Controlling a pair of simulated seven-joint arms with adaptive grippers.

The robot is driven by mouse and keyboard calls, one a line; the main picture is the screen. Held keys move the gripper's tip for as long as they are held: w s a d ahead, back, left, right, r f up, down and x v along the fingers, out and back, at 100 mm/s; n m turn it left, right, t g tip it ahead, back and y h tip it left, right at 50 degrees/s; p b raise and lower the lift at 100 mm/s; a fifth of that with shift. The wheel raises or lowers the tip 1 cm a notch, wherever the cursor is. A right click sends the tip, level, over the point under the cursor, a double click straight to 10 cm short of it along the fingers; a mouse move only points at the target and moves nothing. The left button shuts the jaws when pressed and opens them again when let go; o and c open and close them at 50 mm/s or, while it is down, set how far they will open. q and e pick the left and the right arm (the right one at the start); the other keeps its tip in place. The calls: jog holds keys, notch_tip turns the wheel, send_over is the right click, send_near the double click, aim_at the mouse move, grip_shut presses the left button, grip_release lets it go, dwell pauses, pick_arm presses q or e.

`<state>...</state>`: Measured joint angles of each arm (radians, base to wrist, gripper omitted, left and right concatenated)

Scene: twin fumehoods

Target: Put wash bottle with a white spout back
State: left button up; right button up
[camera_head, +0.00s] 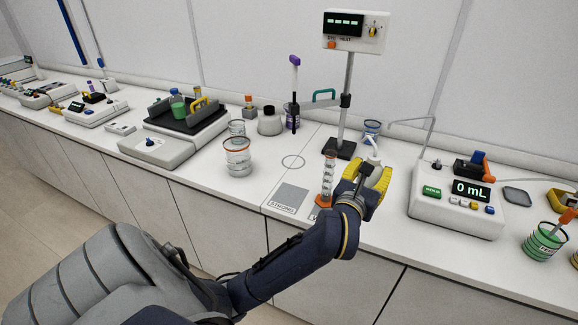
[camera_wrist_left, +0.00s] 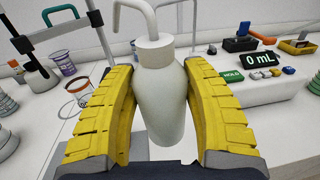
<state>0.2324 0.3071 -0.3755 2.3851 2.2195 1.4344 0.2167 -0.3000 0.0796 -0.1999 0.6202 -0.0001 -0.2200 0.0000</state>
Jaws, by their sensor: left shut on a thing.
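The wash bottle (camera_wrist_left: 165,100) is off-white with a bent white spout, and fills the middle of the left wrist view between the yellow fingers. My left gripper (camera_wrist_left: 165,105) is shut on its body. In the head view my left gripper (camera_head: 367,178) is over the bench, right of the graduated cylinder, and hides most of the bottle; its white top and spout (camera_head: 374,150) show above the fingers. Whether the bottle's base touches the bench is hidden. My right gripper is in neither view.
A graduated cylinder (camera_head: 328,180) with an orange base stands close left of my gripper. Behind are a stand with a control box (camera_head: 351,31) and a blue-rimmed beaker (camera_head: 371,130). A dispenser reading 0 mL (camera_head: 458,200) is at right. A circle outline (camera_head: 293,162) on the bench is empty.

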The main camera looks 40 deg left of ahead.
pick_arm(q)
jog(key=w+a+r+n+g+y, duration=0.2)
jog(key=a+r+n+g+y, duration=0.25)
jog(key=r, duration=0.55)
jog(key=s+a+n+g+y, duration=0.3)
jog(key=s+a+y, duration=0.1)
jog(key=a, duration=0.7)
jog(key=s+a+n+g+y, duration=0.2)
jog(key=s+a+n+y, duration=0.15)
jog(key=a, duration=0.75)
notch_tip(320, 180, down, 19)
jog(key=shift+s+m, duration=0.15)
jog(key=shift+m, duration=0.15)
jog(key=shift+f, duration=0.15)
jog(key=o, duration=0.4)
jog(key=shift+f, duration=0.1)
jog(key=shift+c, duration=0.2)
jog(key=o, duration=0.4)
